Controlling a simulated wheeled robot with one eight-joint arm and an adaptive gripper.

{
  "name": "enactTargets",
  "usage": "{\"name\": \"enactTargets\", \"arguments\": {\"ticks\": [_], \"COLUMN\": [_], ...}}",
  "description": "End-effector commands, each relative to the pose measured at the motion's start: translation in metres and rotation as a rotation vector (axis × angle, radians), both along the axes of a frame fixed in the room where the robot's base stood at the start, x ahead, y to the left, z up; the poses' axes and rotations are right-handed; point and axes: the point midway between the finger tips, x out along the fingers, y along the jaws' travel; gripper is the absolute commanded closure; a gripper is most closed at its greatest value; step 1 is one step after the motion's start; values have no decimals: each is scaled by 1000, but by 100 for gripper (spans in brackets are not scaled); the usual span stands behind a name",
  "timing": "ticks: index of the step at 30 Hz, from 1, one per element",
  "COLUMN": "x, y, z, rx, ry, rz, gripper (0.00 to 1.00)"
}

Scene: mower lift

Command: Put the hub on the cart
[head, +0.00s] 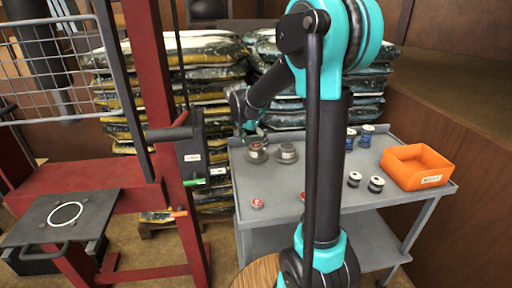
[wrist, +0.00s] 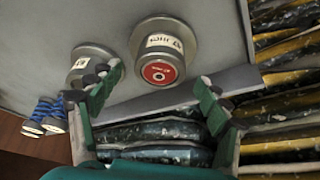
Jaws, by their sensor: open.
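Two grey flanged hubs stand on the grey cart (head: 240,185) near its far left corner: a left hub (head: 257,152) and a right hub (head: 287,153). In the wrist view the nearer hub (wrist: 163,38) has a pale label and a red disc at its end. The other hub (wrist: 88,65) is beside it, partly behind a finger. My gripper (head: 248,130) is at the cart's far left edge, close to the left hub. In the wrist view my gripper (wrist: 160,80) is open and empty, with the red disc between its fingertips in the picture. I cannot tell whether they touch.
An orange bin (head: 415,167), blue spools (head: 366,135), black-and-white spools (head: 376,184) and small red-topped pieces (head: 257,203) are on the cart. Stacked bags (head: 215,80) stand close behind. A red lift frame (head: 160,90) with a black ringed plate (head: 95,207) is at left.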

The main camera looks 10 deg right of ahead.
Motion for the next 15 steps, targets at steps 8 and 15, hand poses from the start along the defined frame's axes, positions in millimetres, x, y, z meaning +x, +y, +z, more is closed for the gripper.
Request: {"name": "enactTargets", "arguments": {"ticks": [8,15], "x": [-15,-22], "y": [16,23], "z": [53,76], "rx": [0,0], "ry": [-1,0], "rz": [1,1], "gripper": [23,23]}}
